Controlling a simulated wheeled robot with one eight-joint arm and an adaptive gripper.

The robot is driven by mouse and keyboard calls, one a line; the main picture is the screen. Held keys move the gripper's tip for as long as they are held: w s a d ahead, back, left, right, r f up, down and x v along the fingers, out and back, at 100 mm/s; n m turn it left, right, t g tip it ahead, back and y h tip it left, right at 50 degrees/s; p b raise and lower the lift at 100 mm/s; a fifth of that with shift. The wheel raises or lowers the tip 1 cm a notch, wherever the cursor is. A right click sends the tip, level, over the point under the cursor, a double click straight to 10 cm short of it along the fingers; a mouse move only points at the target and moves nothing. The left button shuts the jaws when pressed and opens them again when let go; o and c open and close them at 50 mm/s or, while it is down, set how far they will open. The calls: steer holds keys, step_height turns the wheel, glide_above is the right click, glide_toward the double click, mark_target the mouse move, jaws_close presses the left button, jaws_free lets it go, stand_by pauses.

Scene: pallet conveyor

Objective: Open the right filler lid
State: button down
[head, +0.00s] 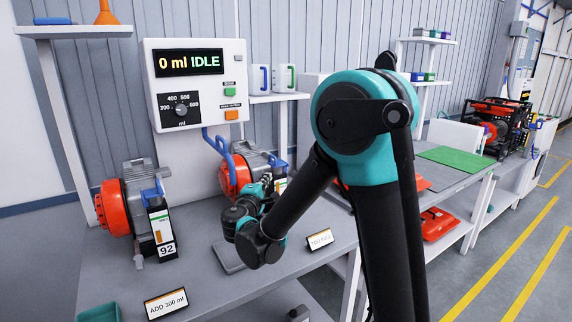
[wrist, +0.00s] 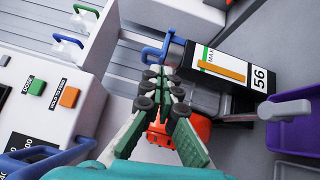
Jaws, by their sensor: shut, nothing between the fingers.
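The right machine, an orange-red and grey unit (head: 228,176), stands on the bench below the dispenser. It is partly hidden by my arm. Its black level gauge marked 56 (wrist: 259,77) shows in the wrist view. A blue lid handle (wrist: 150,54) sits beside the gauge, just beyond my fingertips. I cannot tell whether the fingers touch it. My gripper (wrist: 153,76) is shut and empty, over the right machine; in the head view it is small and partly hidden (head: 266,184). The left machine (head: 112,207) has a blue lid part and a gauge marked 92.
The dispenser panel (head: 196,66) reads "0 ml IDLE". Its blue spout (head: 219,143) reaches over the right machine. Signs stand along the bench front, including "ADD 300 ml" (head: 166,304). A purple bin (wrist: 291,128) and a grey rounded bar (wrist: 286,109) show in the wrist view.

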mark_target(270, 155)
steer(key=shift+n+t+y, duration=0.3)
steer(key=shift+n+t, duration=0.3)
steer(key=w+r, duration=0.1)
steer(key=w, duration=0.5)
steer(key=w+r, duration=0.1)
steer(key=w, duration=0.2)
steer(key=shift+w+a+r, duration=0.15)
steer(key=shift+a+r, duration=0.15)
steer(key=shift+r, duration=0.1)
steer(key=shift+d+r+m+g, duration=0.1)
steer(key=shift+r+m+g, duration=0.1)
steer(key=shift+m+g, duration=0.1)
